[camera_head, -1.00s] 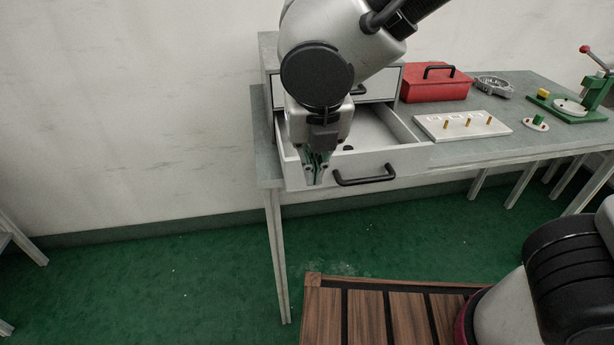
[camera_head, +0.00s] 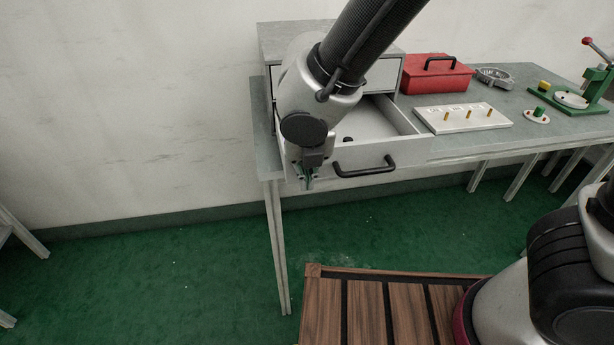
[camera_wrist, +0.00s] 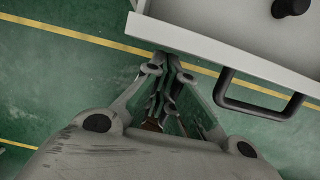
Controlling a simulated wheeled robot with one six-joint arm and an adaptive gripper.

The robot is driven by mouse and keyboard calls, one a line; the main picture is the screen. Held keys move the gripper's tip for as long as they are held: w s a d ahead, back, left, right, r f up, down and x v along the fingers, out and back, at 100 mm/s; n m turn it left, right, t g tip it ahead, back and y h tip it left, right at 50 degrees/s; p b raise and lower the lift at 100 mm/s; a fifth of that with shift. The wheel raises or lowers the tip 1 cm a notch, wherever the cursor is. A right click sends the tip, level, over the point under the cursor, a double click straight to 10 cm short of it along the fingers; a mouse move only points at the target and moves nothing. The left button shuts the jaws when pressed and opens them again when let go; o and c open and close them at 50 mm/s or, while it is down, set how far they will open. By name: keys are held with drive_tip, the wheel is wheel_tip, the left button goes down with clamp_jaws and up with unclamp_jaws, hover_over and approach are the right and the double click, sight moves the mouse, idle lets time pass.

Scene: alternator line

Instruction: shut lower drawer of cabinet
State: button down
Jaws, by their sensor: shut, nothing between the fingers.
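The grey cabinet (camera_head: 290,42) stands on the left end of the table. Its lower drawer (camera_head: 410,152) is pulled out, with a black handle (camera_head: 364,170) on its front. A small dark round thing (camera_head: 347,139) lies inside it, also seen in the wrist view (camera_wrist: 290,7). My gripper (camera_head: 307,186) points down in front of the left part of the drawer front, shut and empty. In the wrist view my gripper (camera_wrist: 168,70) is just outside the drawer front (camera_wrist: 225,52), left of the handle (camera_wrist: 258,103). I cannot tell whether it touches the front.
A red toolbox (camera_head: 436,78) stands right of the cabinet. A white board with yellow pegs (camera_head: 462,118) lies in front of it. A green press (camera_head: 590,95) stands at the far right. A brown slatted platform (camera_head: 385,305) is on the floor.

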drive_tip(key=shift+w, duration=0.1)
drive_tip(key=w+a, duration=0.1)
drive_tip(key=w, duration=0.4)
drive_tip(key=w+a, duration=0.2)
drive_tip(key=w, duration=0.4)
drive_tip(key=w+a, duration=0.2)
drive_tip(key=w, duration=0.4)
drive_tip(key=shift+s, duration=0.1)
